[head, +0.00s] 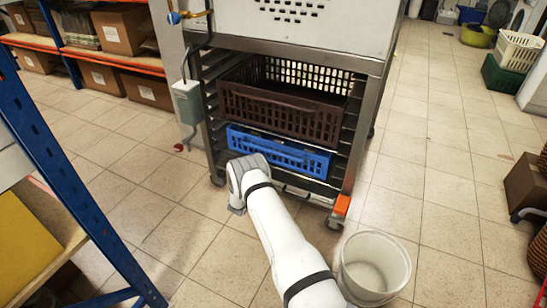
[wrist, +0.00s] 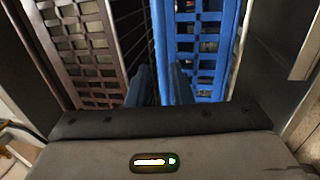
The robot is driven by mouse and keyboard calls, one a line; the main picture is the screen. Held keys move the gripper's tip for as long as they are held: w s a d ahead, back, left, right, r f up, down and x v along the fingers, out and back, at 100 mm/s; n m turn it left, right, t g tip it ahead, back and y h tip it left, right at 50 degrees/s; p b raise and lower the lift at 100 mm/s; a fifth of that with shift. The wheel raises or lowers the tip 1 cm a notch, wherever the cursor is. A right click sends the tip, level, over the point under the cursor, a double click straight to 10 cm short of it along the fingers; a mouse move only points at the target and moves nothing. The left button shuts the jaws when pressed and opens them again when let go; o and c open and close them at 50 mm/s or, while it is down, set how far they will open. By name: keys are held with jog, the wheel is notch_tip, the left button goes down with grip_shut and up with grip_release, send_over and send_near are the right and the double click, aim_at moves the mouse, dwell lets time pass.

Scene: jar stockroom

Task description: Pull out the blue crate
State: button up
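The blue crate (head: 278,152) sits in a lower level of the metal rack, under the brown crate (head: 282,108). In the head view my arm reaches up to its front left part, and my gripper's fingers are hidden behind my wrist. In the wrist view the blue crate (wrist: 205,50) fills the right half, turned on its side. My gripper's two dark blue fingers (wrist: 162,85) lie at the crate's top rim, one on each side of it. I cannot tell whether they press on the rim.
The rack (head: 358,140) stands on castors, with an orange block (head: 341,206) at its front right corner. A white bucket (head: 373,266) is on the floor beside my arm. A blue-framed shelf (head: 75,190) is at left. Tiled floor in front of the rack is mostly free.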

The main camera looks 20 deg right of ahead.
aim_at(271, 150)
jog(key=shift+b+x, duration=1.3)
jog(key=shift+x, duration=2.55)
jog(key=shift+w+a+f, duration=0.1)
jog(key=shift+f, duration=0.05)
grip_shut()
